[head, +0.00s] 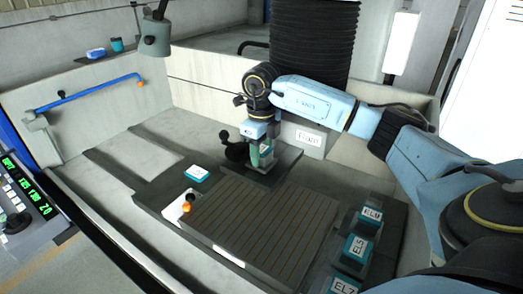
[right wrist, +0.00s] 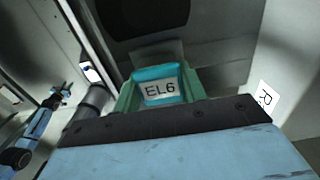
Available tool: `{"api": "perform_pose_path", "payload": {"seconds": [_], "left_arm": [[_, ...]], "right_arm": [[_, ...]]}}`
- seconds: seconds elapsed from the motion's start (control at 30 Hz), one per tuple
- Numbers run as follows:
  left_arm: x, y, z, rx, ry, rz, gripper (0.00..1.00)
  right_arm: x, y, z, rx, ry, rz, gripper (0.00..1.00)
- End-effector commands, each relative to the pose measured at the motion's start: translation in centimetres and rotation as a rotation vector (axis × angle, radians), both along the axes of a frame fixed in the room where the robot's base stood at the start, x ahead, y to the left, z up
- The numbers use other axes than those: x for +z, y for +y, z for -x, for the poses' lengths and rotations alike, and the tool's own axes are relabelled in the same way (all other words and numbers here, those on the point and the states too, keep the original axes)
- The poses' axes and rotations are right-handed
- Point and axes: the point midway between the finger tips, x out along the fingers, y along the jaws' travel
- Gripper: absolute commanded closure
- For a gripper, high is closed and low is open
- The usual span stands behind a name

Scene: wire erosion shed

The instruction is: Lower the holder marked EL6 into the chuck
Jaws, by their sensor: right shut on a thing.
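My right gripper (head: 262,148) is shut on the EL6 holder, over the back of the work area. In the right wrist view the holder (right wrist: 160,87) is a teal block with a white EL6 label, between green fingers (right wrist: 160,98). In the head view the gripper hides most of the holder. The chuck seems to be the dark block (head: 283,164) below, with a black ball lever at its left; whether the holder touches it I cannot tell. A blue arm at the left of the right wrist view looks like mine, with its left gripper (right wrist: 60,92) too small to read.
A slotted plate (head: 255,225) lies in front of the chuck. Teal-labelled holders EL5 (head: 357,247) and EL7 (head: 343,286) stand with another at the right. A teal block (head: 196,173) and an orange knob (head: 187,207) are at the left. A wall plate (head: 307,138) stands close behind.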

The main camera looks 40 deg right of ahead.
Motion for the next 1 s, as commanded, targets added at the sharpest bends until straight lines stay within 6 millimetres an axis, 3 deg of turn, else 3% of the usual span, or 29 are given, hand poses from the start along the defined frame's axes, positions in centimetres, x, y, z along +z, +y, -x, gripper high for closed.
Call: {"api": "perform_pose_path", "payload": {"seconds": [0.17,0.2,0.4,0.77,1.0], "left_arm": [[0.0,0.0,0.0,0.0,0.0,0.0,0.64],[0.0,0.0,0.0,0.0,0.0,0.0,0.64],[0.0,0.0,0.0,0.0,0.0,0.0,0.64],[-0.1,0.0,0.0,0.0,0.0,0.0,0.64],[-0.5,0.0,0.0,0.0,-0.001,0.0,0.64]], "right_arm": [[0.1,0.0,0.0,-0.001,-0.003,-0.001,0.95],[0.1,0.0,0.0,-0.001,-0.003,-0.001,0.57],[0.1,0.0,0.0,0.0,-0.002,-0.001,0.33],[0.7,0.0,-0.1,0.0,-0.002,-0.001,0.33],[5.2,0.0,-0.1,-0.001,-0.008,0.0,0.33]]}}
